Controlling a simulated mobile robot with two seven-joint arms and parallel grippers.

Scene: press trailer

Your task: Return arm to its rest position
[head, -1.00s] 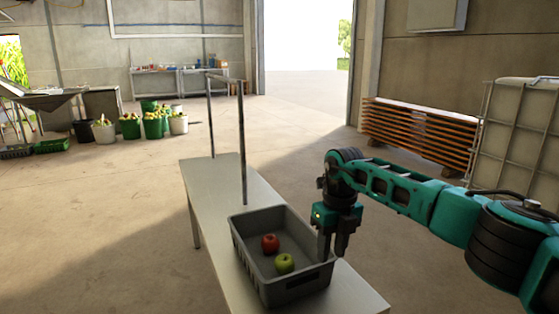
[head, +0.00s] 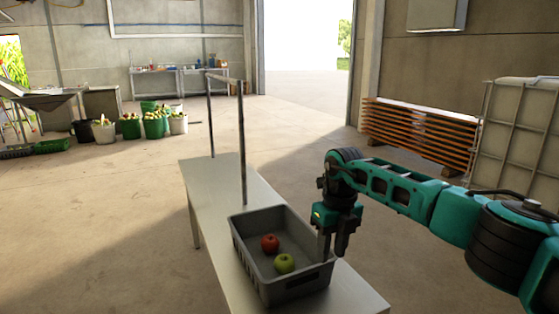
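My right arm comes in from the right edge. Its gripper (head: 333,248) points down at the right rim of a grey crate (head: 255,275). Its two dark fingers look apart, one at the crate's right wall and one outside it; I cannot tell whether they touch the wall. A red apple (head: 270,243) and a green apple (head: 284,263) lie inside the crate, apart from the fingers. The crate sits on a long metal table (head: 215,185). My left arm and gripper are out of view.
A metal frame with two posts (head: 242,145) rises from the table behind the crate. Buckets of fruit (head: 153,124) stand at the far left. A wood stack (head: 415,132) and a caged white tank (head: 522,135) stand at the right. The floor around the table is clear.

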